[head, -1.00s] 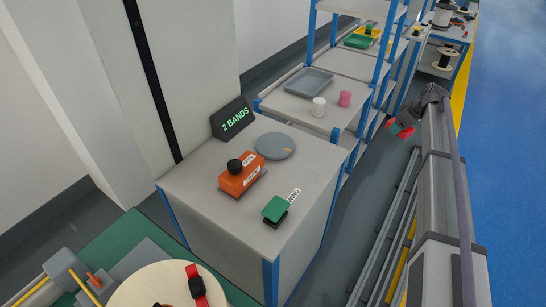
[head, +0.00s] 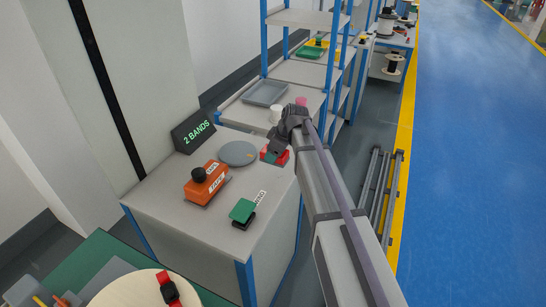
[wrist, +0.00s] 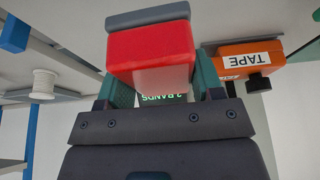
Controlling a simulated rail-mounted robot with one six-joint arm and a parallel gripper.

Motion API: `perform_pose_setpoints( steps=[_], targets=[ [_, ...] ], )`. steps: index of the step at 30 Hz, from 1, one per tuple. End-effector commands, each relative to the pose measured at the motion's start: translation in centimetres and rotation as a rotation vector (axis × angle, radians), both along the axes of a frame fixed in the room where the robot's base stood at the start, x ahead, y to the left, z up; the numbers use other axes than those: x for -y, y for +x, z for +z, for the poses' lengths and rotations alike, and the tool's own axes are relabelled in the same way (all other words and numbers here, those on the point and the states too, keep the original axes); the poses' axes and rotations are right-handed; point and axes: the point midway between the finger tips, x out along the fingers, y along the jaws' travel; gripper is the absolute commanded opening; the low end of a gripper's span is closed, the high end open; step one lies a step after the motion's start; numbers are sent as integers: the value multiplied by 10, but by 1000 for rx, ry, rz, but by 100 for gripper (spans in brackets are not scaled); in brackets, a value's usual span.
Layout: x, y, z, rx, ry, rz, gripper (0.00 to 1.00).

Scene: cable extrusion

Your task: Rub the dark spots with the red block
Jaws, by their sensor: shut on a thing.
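My gripper (head: 277,152) is shut on the red block (head: 268,156), at the right back edge of the grey bench. In the wrist view my gripper's teal fingers (wrist: 163,84) flank the red block (wrist: 150,48). A grey slab (wrist: 148,15) shows at the block's far face; I cannot tell whether it is part of the block. I cannot make out any dark spots; contact between block and bench is not clear.
An orange TAPE box (head: 205,183) with a black knob and a green block on a dark base (head: 243,211) stand on the bench. A dark "2 BANDS" sign (head: 193,131) stands behind.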

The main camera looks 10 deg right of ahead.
Motion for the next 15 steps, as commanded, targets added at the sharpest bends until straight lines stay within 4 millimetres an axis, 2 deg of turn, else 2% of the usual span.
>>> perform_pose_setpoints(
  steps=[1,8,15],
  targets=[
    [-1,-7,-1,0,0,2,42],
    [-1,-6,-5,0,0,3,42],
    [0,-5,-25,0,0,2,42]
  ],
)
